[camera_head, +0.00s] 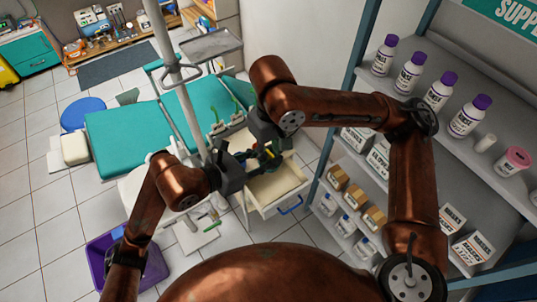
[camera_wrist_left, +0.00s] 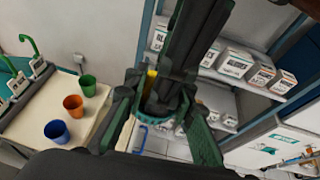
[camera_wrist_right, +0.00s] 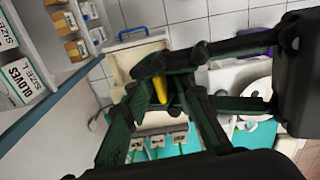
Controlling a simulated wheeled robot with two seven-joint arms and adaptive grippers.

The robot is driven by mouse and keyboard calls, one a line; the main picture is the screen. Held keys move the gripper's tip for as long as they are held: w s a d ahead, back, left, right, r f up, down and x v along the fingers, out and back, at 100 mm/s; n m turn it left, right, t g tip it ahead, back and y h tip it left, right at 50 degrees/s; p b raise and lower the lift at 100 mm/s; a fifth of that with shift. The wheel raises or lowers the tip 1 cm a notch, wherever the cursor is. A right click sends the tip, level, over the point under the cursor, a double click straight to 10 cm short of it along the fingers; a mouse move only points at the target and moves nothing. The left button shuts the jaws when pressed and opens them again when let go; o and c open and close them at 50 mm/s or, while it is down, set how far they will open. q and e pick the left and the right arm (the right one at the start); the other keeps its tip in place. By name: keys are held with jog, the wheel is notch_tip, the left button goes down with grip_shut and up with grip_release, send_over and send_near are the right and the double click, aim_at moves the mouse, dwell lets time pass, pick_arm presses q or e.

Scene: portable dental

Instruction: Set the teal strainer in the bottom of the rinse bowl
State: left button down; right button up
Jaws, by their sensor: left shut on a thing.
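My left gripper (camera_head: 236,172) is shut on a teal, round-edged piece that looks like the strainer (camera_wrist_left: 178,129). Only part of its rim shows between the dark fingers in the left wrist view. My right gripper (camera_head: 266,140) meets the left one above the drawer unit, and their fingers overlap. A yellow piece (camera_wrist_right: 161,88) shows among the fingers; I cannot tell what it belongs to. Whether my right gripper is open or shut on the strainer is unclear. A white round bowl (camera_wrist_right: 258,90), likely the rinse bowl, is partly hidden by the grippers in the right wrist view.
A cream drawer unit (camera_head: 286,187) stands below the grippers. Green (camera_wrist_left: 88,85), orange (camera_wrist_left: 73,105) and blue (camera_wrist_left: 57,131) cups stand on a counter. A shelf of bottles and boxes (camera_head: 440,92) rises at right. A teal dental chair (camera_head: 125,135) is at left, with a pole in front.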

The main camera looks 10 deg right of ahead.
pick_arm(q)
jog(key=c, duration=2.7)
grip_release()
jog(key=shift+w+a+r, duration=0.1)
jog(key=shift+w, duration=0.15)
jog(key=shift+c, duration=0.2)
pick_arm(e)
jog(key=shift+s+d+f, duration=0.1)
